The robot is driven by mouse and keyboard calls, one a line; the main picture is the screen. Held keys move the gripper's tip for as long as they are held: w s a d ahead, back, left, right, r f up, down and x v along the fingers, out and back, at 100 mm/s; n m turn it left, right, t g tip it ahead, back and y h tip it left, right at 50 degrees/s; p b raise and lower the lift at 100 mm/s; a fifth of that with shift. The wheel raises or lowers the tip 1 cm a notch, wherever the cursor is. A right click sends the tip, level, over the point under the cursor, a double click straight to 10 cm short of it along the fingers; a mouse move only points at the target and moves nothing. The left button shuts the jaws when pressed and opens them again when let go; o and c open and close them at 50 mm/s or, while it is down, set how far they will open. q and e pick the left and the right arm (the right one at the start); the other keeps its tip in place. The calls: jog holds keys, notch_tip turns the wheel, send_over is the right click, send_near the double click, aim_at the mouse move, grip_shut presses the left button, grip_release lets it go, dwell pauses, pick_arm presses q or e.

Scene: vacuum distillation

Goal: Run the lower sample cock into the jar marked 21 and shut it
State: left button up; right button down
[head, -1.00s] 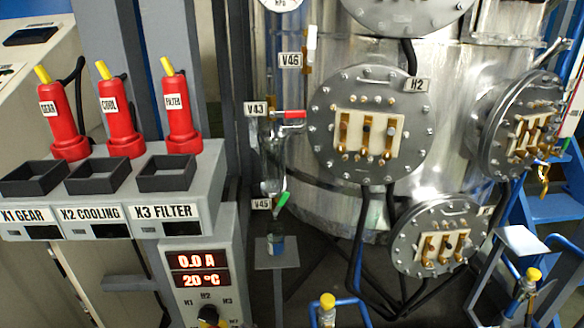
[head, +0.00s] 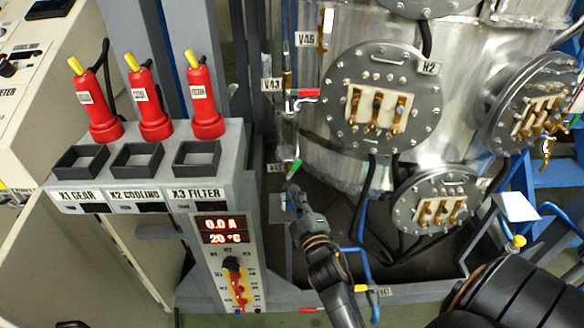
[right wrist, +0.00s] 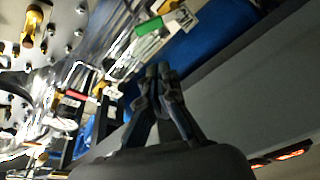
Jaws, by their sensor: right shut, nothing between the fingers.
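The lower sample cock has a green handle (head: 294,168) that slants up to the right, beside a small tag below the V43 valve. It also shows in the right wrist view, where the green handle (right wrist: 148,27) lies just beyond the fingertips. My right gripper (head: 290,192) is shut and empty, just below the handle, with a small gap visible in the wrist view (right wrist: 158,70). A grey jar stand (head: 276,208) shows partly behind the gripper. The jar on it is hidden, and I cannot read the number 21 anywhere. My left gripper is not in view.
The red-handled V43 valve (head: 308,93) sits above the green one. The metal vessel with round flanges (head: 381,98) stands to the right. The grey console (head: 150,190) with red plugs stands to the left. A yellow-capped item (head: 519,242) is at the right.

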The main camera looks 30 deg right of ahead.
aim_at(288, 158)
jog(key=shift+n+t+y, duration=0.3)
jog(key=shift+n+t, duration=0.3)
jog(key=shift+n, duration=0.3)
jog(key=x, duration=0.3)
jog(key=d+p+x, duration=0.1)
jog(key=x, duration=0.2)
jog(key=p+x, duration=0.1)
jog(key=x, duration=0.3)
jog(key=shift+s+d+f, duration=0.4)
jog(key=shift+s+d, duration=0.1)
jog(key=shift+d, duration=0.1)
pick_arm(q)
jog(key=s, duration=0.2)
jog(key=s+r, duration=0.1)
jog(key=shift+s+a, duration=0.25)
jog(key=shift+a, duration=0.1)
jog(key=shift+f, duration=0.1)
pick_arm(e)
jog(key=shift+d+f, duration=0.1)
